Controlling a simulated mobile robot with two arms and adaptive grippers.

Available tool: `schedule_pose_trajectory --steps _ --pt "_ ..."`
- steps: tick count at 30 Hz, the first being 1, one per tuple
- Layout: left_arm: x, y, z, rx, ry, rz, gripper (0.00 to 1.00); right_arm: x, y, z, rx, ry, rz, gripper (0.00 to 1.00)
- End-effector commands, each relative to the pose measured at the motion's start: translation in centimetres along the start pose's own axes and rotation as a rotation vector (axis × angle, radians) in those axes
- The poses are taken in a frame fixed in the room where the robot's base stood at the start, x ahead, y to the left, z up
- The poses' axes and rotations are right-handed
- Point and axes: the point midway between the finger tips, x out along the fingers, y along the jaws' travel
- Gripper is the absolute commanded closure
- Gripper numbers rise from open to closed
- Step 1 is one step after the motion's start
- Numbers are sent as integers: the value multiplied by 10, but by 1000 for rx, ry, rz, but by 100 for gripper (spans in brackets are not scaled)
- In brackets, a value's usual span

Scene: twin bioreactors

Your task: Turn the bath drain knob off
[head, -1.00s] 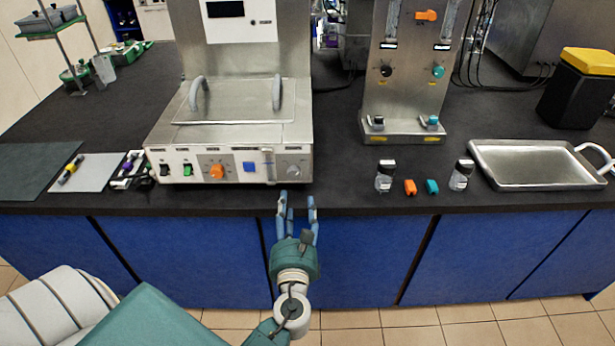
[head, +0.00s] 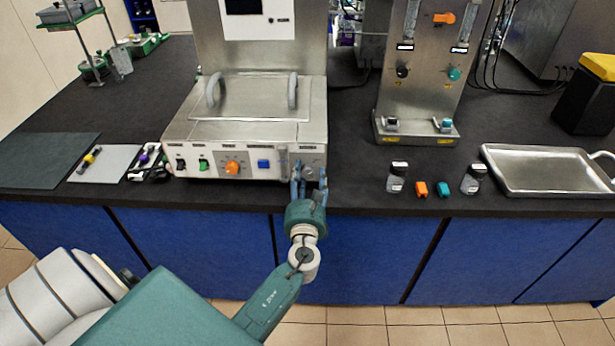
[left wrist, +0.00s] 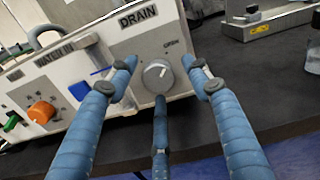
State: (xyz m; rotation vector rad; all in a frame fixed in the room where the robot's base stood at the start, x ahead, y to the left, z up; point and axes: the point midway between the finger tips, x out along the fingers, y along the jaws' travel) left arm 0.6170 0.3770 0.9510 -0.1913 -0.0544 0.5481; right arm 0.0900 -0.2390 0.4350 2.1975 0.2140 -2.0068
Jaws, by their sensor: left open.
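The bath (head: 245,134) is a steel unit with a lid and two grey handles. Its drain knob (left wrist: 158,75) is a grey round dial under the DRAIN label, at the right end of the front panel. In the left wrist view the fingers spread to the left, right and below the knob, and nothing is held. I cannot tell whether any finger touches it. My right gripper is not in view.
An orange knob (head: 232,168) and a blue switch (head: 264,163) sit left of the drain knob. The counter between is clear.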

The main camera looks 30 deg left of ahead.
Motion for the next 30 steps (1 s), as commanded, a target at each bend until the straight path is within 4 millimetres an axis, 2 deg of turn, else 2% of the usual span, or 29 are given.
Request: schedule_pose_trajectory --steps 1,2,8,20,30 --pt "0 0 0 0 0 0 51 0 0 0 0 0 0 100" --pt "0 0 0 0 0 0 55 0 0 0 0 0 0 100" --pt "-1 0 -1 0 1 0 94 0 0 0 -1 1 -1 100" --pt "-2 0 -5 -27 8 0 96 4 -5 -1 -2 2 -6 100" --pt "-3 0 -10 -227 11 -1 96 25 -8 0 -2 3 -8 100"
